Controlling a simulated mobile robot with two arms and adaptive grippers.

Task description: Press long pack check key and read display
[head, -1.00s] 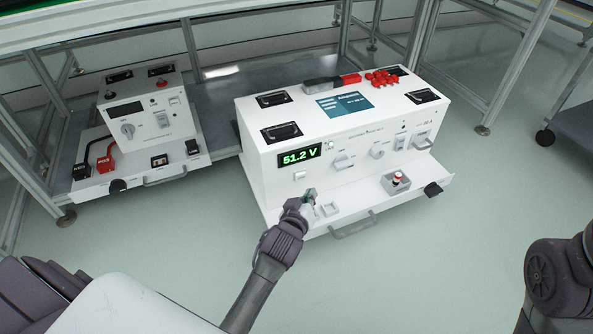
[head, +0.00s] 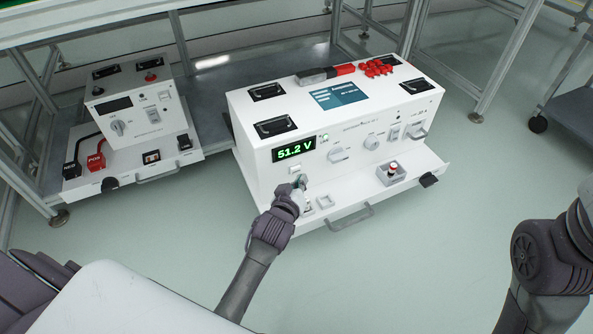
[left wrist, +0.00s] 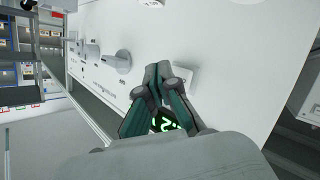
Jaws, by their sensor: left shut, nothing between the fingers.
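The white tester box (head: 245,160) has a lit green display (head: 294,149) reading 51.2 V. A small white key (head: 295,169) sits just below the display; which key is the long pack check key cannot be read. My left gripper (head: 300,181) is shut and empty, with its fingertips just below and right of that key. In the left wrist view the shut fingertips (left wrist: 164,72) are beside a raised white key (left wrist: 182,75); contact cannot be told. Part of the green display (left wrist: 165,122) shows between the fingers. My right arm shows at the right edge, its gripper out of frame.
Knobs (head: 340,155), switches and a red button (head: 392,170) are right of the display. Two more white keys (head: 325,201) sit on the front ledge beside my gripper. A frame post (head: 500,65) stands behind right.

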